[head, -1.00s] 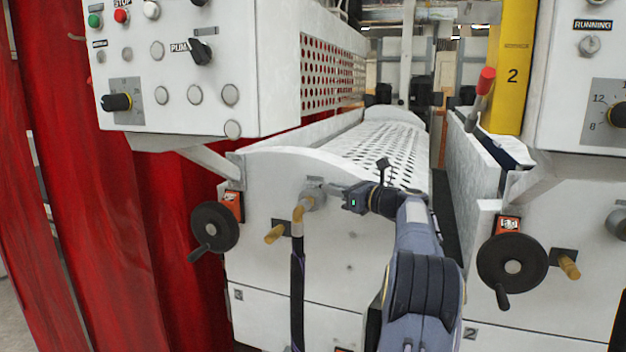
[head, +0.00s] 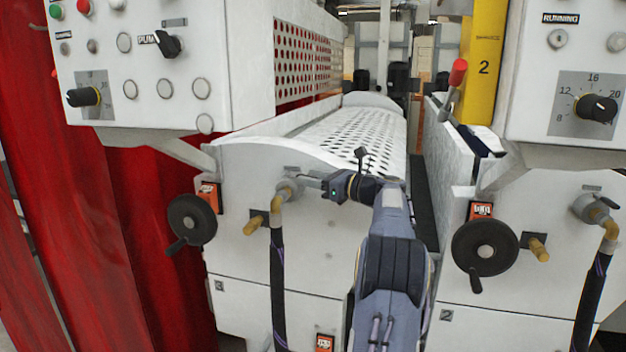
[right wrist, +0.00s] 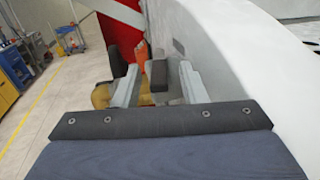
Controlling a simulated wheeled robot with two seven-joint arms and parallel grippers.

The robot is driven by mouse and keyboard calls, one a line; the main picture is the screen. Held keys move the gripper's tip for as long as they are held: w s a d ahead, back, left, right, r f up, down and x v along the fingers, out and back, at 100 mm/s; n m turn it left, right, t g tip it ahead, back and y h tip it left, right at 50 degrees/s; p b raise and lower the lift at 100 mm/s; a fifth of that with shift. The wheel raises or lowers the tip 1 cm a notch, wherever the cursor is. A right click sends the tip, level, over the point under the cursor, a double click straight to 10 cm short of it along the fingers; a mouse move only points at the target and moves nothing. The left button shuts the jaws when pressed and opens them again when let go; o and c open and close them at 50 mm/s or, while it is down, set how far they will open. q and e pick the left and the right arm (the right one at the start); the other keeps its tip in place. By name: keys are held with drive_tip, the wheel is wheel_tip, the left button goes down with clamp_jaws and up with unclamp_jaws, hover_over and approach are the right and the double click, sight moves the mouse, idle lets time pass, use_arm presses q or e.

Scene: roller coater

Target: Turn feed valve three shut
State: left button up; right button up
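Feed valve three (head: 288,190) is a grey fitting on the front of the white unit marked 3, with a brass elbow and a dark hose below it. My right gripper (head: 309,180) is at the valve's right side, pointing left at it. In the right wrist view, its two grey fingers (right wrist: 158,86) stand apart on either side of a dark block, apparently the valve's handle (right wrist: 158,76). Gaps show between the block and the fingers, so the gripper looks open around it. The handle's exact angle is hidden in the head view. My left gripper is not in view.
A black handwheel (head: 192,220) and a brass stub (head: 255,224) sit left of the valve. Unit 2 has its own valve (head: 592,208) and handwheel (head: 485,248) at right. A control panel (head: 150,70) overhangs at upper left. Red curtains (head: 90,220) hang at left.

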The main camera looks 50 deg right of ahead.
drive_tip(key=s+b, duration=0.2)
drive_tip(key=s, duration=0.5)
drive_tip(key=shift+s+d, duration=0.3)
drive_tip(key=shift+s, duration=0.1)
